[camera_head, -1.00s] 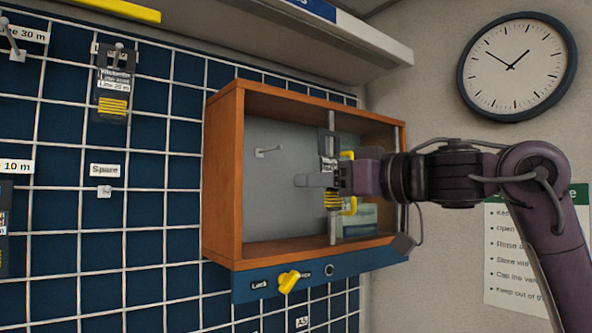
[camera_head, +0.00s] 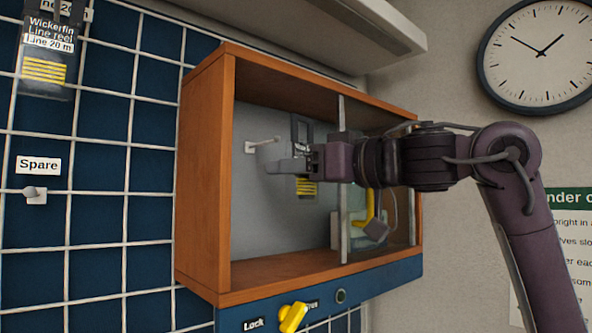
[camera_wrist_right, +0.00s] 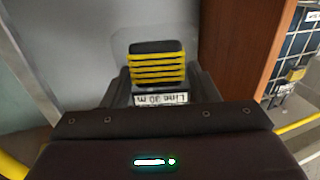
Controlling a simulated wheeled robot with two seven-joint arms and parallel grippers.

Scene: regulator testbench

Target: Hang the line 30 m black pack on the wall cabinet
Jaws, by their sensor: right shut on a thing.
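The line 30 m black pack (camera_head: 305,186) is a dark hang pack with yellow line bands. My right gripper (camera_head: 290,165) is shut on it inside the wall cabinet (camera_head: 204,165), an orange-brown wooden box with a grey back. In the right wrist view the pack (camera_wrist_right: 157,66) shows yellow and black bands and a "Line 30 m" label, upside down. A hook (camera_head: 262,145) sticks out of the cabinet's back wall, just left of the pack's top; the pack looks apart from it. The gripper partly hides the pack. My left gripper is not in view.
An upright divider (camera_head: 343,230) splits the cabinet, with a yellow-handled item (camera_head: 371,209) on its right side. A yellow knob (camera_head: 293,317) sits on the blue strip below. A Line 20 m pack (camera_head: 45,55) and an empty Spare hook (camera_head: 35,195) are on the grid at left.

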